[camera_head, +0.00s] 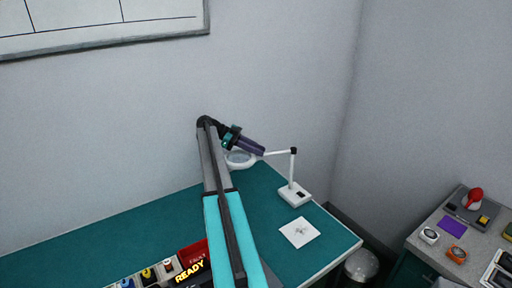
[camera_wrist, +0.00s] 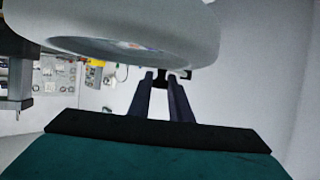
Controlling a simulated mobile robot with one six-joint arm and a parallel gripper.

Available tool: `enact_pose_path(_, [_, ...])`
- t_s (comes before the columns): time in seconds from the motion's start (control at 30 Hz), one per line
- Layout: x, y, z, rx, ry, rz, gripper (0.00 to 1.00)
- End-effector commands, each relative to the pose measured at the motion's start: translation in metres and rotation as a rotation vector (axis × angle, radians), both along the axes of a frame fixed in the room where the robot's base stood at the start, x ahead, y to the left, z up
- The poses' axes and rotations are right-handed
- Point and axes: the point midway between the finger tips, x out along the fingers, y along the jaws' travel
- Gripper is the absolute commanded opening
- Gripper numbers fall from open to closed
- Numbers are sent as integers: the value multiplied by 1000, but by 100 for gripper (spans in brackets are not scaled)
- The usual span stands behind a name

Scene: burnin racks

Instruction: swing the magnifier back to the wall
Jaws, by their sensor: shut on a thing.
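The magnifier (camera_head: 294,194) is a white lamp-like stand on the green bench at its right end. Its post rises to a black joint, and a white arm runs left from there to the round lens head (camera_head: 238,160). My gripper (camera_head: 262,151) is at the arm just right of the lens head, shut on the magnifier. In the wrist view the lens head (camera_wrist: 120,42) fills the top, close to the camera. The fingertips (camera_wrist: 166,76) show below it, by a small dark part; the exact contact is partly hidden.
A white square sheet (camera_head: 299,232) lies on the bench in front of the stand. Small coloured items and a red bin (camera_head: 192,254) stand at the front, beside a READY sign (camera_head: 189,272). The wall is behind; a grey side table (camera_head: 432,262) holds several devices.

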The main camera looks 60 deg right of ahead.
Motion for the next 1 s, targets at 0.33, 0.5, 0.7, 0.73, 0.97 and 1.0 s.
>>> enact_pose_path(0.33, [1, -3, 1, -7, -1, 7, 0])
enact_pose_path(0.5, [2, -3, 1, -7, -2, 8, 28])
enact_pose_path(0.7, [2, -1, 1, -5, -1, 6, 37])
enact_pose_path(0.73, [2, -1, 1, -5, -1, 6, 37])
enact_pose_path(0.97, [2, -1, 1, -3, 0, 4, 37])
enact_pose_path(1.0, [2, 0, 1, -3, 0, 4, 37])
